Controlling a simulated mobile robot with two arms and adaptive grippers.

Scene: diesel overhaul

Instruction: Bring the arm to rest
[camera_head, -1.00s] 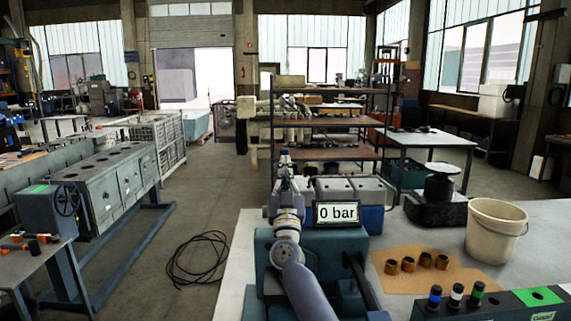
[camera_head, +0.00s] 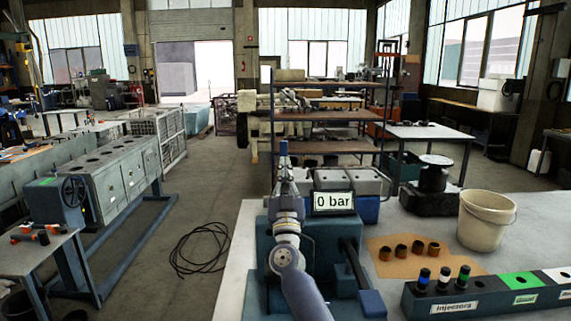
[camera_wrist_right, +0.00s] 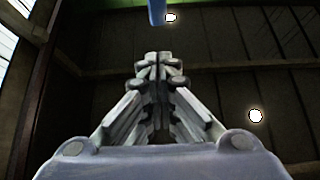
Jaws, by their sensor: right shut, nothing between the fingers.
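My right gripper (camera_head: 284,172) points upward in the middle of the head view, in front of a teal test bench (camera_head: 325,248) with a display reading 0 bar (camera_head: 333,202). Its arm rises from the bottom edge and hides part of the bench. In the right wrist view the grey fingers (camera_wrist_right: 158,62) meet at their tips, with nothing between them. A blue upright piece (camera_wrist_right: 157,12) shows beyond the tips, apart from them in that view. My left gripper is not in view.
The pale worktop (camera_head: 410,222) holds a bucket (camera_head: 486,220), several small rings on a brown mat (camera_head: 412,262), and a labelled rack (camera_head: 490,297) at front right. A dark cable coil (camera_head: 200,250) lies on the floor.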

